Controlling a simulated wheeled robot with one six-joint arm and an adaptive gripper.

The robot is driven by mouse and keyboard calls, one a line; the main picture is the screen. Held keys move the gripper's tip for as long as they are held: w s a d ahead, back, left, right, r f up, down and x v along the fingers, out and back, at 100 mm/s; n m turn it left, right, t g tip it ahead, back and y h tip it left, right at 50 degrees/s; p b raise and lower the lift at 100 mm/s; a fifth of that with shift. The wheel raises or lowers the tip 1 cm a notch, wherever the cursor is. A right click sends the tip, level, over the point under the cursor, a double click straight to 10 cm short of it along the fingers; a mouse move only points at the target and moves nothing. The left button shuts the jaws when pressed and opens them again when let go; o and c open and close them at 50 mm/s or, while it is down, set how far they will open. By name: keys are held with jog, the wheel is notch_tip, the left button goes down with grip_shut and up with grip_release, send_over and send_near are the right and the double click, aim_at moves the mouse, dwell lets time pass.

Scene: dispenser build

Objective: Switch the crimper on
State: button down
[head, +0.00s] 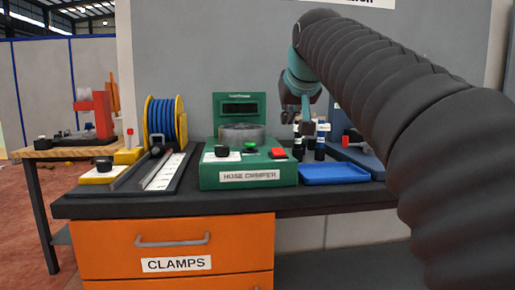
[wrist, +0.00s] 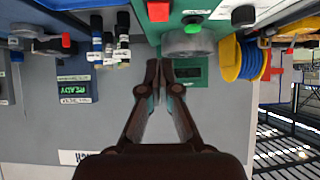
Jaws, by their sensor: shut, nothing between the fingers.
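The green hose crimper (head: 248,177) stands on the bench in the middle of the head view. On its top are a green button (head: 250,147), a red button (head: 278,153), a black knob (head: 221,150) on a white plate and a round grey drum (head: 242,133). Its upright back panel holds a dark display (head: 239,109). My gripper (head: 303,120) is shut and empty, above and right of the crimper, apart from it. In the wrist view, which is upside down, the gripper (wrist: 160,72) points towards the crimper, with the red button (wrist: 158,11) and green button (wrist: 193,20) beyond the fingertips.
Several dark bottles (head: 320,140) stand right of the crimper, close to my gripper. A blue tray (head: 334,174) lies in front of them. A blue hose reel (head: 162,120) and a ruler track (head: 165,171) are on the left. A panel reading READY (wrist: 73,89) shows in the wrist view.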

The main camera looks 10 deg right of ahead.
jog(key=shift+w+d+r, duration=0.1)
jog(key=shift+w+r, duration=0.2)
jog(key=shift+r, duration=0.2)
jog(key=shift+w+r, duration=0.25)
jog(key=shift+r, duration=0.2)
jog(key=b, duration=0.1)
send_over(278, 150)
jog(key=s, duration=0.2)
jog(key=f, duration=0.5)
jog(key=shift+w+f, duration=0.2)
jog(key=shift+w, duration=0.05)
jog(key=f, duration=0.1)
jog(key=w+f+b, duration=0.1)
jog(key=f, duration=0.1)
jog(key=shift+w+f, duration=0.15)
jog(key=shift+f, duration=0.45)
